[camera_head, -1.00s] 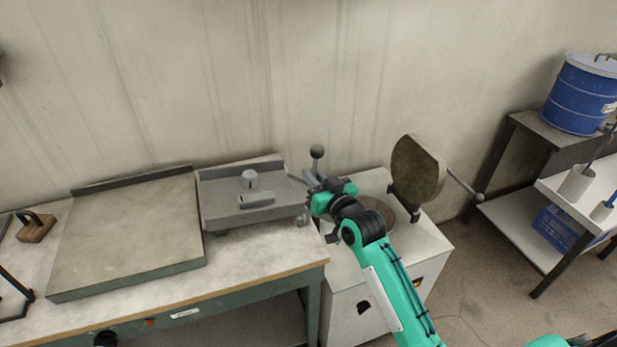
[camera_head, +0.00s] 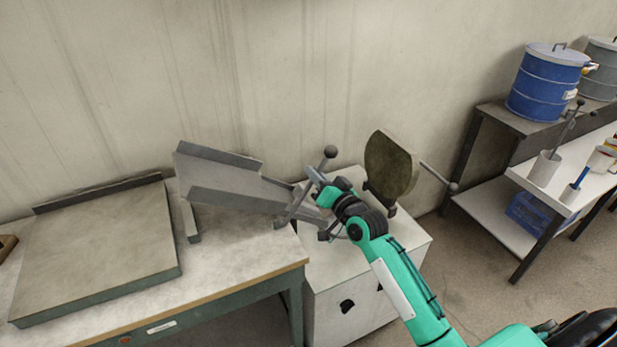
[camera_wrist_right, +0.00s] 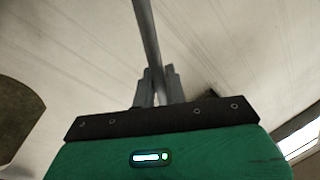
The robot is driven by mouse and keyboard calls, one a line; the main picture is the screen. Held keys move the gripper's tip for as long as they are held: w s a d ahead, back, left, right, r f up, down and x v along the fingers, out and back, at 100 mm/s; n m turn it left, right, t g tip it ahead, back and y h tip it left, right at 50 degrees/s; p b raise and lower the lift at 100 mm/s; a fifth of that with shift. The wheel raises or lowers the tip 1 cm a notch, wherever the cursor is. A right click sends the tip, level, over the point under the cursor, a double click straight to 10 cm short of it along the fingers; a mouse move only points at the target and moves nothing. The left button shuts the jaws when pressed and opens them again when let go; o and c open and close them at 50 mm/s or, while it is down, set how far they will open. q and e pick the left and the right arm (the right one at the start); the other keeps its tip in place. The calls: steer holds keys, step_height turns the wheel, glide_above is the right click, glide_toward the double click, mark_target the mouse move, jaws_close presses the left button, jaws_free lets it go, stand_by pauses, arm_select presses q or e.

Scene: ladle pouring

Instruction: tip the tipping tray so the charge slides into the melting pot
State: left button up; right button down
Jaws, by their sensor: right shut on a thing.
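The tipping tray (camera_head: 222,180) is tilted steeply, its left end raised and its right end low towards the furnace (camera_head: 345,275). I see no charge on it; the side wall may hide some. My right gripper (camera_head: 316,178) is shut on the tray's lever, just below its ball knob (camera_head: 330,152). The right wrist view shows the fingers (camera_wrist_right: 157,88) closed around the lever's rod (camera_wrist_right: 147,38). The melting pot's mouth in the furnace top is mostly hidden behind my right arm. My left gripper is out of view.
The round furnace lid (camera_head: 390,165) stands raised right of my gripper, its handle (camera_head: 438,177) sticking out. A flat plate (camera_head: 95,250) lies on the workbench (camera_head: 215,270).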

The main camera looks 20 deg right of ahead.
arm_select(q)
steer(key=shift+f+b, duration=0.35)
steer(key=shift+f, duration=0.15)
arm_select(e)
steer(key=shift+d+f+m, duration=0.6)
steer(key=shift+d+m, duration=0.1)
steer(key=shift+d, duration=0.15)
steer(key=c, duration=1.6)
jaws_free()
steer(key=shift+d+f, duration=0.1)
steer(key=shift+d, duration=0.05)
steer(key=shift+o, duration=0.2)
steer(key=shift+s, duration=0.1)
arm_select(q)
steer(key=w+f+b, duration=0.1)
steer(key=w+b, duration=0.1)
steer(key=b, duration=0.1)
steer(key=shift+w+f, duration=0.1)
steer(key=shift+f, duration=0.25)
arm_select(e)
steer(key=v, duration=1.3)
steer(key=shift+s+f, duration=0.25)
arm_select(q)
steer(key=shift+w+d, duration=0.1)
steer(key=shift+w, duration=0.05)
